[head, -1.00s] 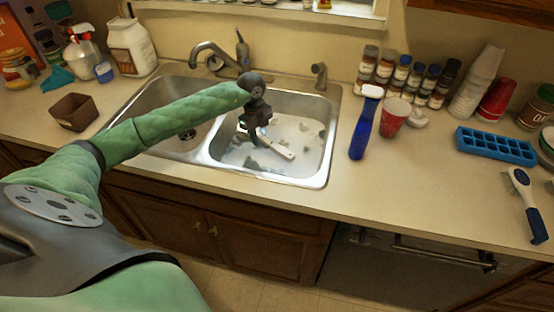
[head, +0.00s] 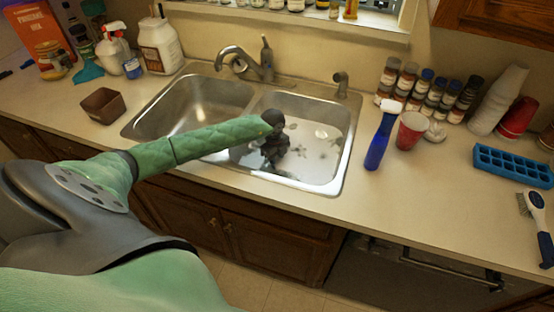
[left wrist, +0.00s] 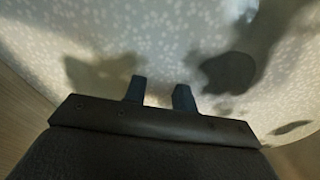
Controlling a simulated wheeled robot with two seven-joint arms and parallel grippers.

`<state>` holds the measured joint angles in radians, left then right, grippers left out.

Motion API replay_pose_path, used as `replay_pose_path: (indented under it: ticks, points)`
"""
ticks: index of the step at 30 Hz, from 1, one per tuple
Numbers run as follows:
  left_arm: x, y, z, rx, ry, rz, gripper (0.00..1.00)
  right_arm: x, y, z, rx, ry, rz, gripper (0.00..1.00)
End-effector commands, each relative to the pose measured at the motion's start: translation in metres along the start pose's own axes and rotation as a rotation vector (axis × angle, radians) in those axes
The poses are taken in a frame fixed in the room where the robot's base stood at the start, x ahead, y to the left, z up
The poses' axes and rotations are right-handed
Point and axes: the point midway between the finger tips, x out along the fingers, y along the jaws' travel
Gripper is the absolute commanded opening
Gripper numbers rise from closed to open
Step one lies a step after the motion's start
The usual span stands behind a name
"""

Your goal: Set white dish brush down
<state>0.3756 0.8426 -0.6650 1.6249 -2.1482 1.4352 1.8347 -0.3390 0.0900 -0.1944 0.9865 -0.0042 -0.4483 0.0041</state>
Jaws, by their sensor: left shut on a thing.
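My left gripper (head: 270,160) is low in the right sink basin, in front of my arm's dark wrist. In the left wrist view its two dark fingertips (left wrist: 159,94) stand a small gap apart, over a pale speckled surface with dark shadows. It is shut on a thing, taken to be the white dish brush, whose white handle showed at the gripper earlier. The brush itself is hidden now in both views. The right sink basin (head: 318,165) has a pale, spotted bottom. My right gripper is not in view.
A blue ice tray (head: 510,165) and a blue-and-white brush (head: 540,222) lie farther right. The faucet (head: 245,62) rises behind the basins. The counter before the bottle is clear.

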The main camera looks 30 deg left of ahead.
Motion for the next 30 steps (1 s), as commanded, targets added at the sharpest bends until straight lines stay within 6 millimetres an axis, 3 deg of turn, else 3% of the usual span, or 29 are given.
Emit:
replay_pose_path:
  ticks: [14,15,18,30]
  points:
    - [0.0076,0.0001,0.0008,0.001,-0.001,0.000,0.03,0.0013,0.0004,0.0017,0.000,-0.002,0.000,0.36]
    - [0.0077,0.0001,0.0008,0.001,-0.001,0.000,0.28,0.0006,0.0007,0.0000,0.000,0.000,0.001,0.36]
    - [0.0072,0.0001,0.0007,0.001,-0.001,0.000,0.48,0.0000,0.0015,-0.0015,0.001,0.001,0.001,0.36]
    - [0.0028,-0.0002,0.0008,0.001,-0.001,-0.001,0.48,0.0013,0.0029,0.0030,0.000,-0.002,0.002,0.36]
